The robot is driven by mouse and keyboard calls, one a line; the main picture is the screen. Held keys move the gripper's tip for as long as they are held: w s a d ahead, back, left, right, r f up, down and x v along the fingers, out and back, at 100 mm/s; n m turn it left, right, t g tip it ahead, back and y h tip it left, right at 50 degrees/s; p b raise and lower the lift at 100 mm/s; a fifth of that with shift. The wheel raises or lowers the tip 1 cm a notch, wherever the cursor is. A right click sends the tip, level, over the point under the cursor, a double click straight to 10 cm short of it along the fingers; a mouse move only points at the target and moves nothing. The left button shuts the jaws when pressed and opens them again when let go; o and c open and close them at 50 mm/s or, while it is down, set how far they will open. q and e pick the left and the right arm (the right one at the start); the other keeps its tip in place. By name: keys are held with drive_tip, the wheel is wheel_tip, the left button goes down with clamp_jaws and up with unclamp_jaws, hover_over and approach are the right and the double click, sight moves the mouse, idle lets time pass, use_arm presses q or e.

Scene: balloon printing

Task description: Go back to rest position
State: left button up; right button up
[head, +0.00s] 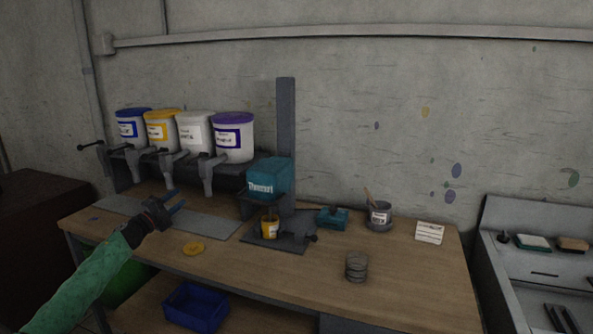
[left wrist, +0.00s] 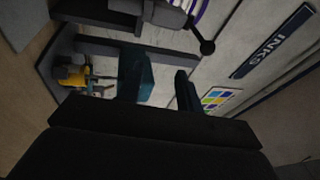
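My left gripper (head: 180,201) is over the left part of the workbench, in front of the ink dispensers, and touches nothing that I can see. In the left wrist view its two dark teal fingers (left wrist: 161,88) stand apart with nothing between them. My right gripper is in neither view. A small yellow labelled cup (head: 269,229) stands under the teal machine head (head: 267,177). Yellow also shows at the machine in the left wrist view (left wrist: 72,76).
Several ink buckets, including a purple-lidded one (head: 233,138), stand above dispenser nozzles. A tin (head: 380,218), a teal block (head: 332,217), a white card (head: 430,232) and a coiled grey item (head: 356,268) are on the wooden bench (head: 405,285). A blue crate (head: 196,308) sits below.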

use_arm(q)
wheel_tip(320, 180, up, 7)
drive_tip(key=s+a+n+t+y, duration=0.1)
drive_tip(key=a+n+t+y, duration=0.1)
drive_tip(key=n+y, duration=1.1)
drive_tip(key=s+d+f+n+g, duration=0.3)
drive_tip(key=s+d+f+g, duration=0.4)
drive_tip(key=s+f, duration=0.7)
drive_tip(key=s+d+f+n+g, duration=0.4)
drive_tip(key=s+d+f, duration=0.5)
drive_tip(key=s+f, duration=0.5)
drive_tip(key=s+d+f+g+h, duration=0.1)
drive_tip(key=s+d+f+g, duration=0.1)
drive_tip(key=s+f, duration=0.6)
drive_tip(key=s+d+f+n+g+h, duration=0.1)
drive_tip(key=s+d+f, duration=0.4)
drive_tip(key=s, duration=1.4)
drive_tip(key=s+d+f+g+h, duration=0.1)
drive_tip(key=s+d+f+g, duration=0.3)
drive_tip(key=s+f, duration=0.7)
drive_tip(key=shift+s+f+n, duration=0.2)
drive_tip(key=shift+s+n, duration=0.2)
drive_tip(key=shift+s, duration=0.75)
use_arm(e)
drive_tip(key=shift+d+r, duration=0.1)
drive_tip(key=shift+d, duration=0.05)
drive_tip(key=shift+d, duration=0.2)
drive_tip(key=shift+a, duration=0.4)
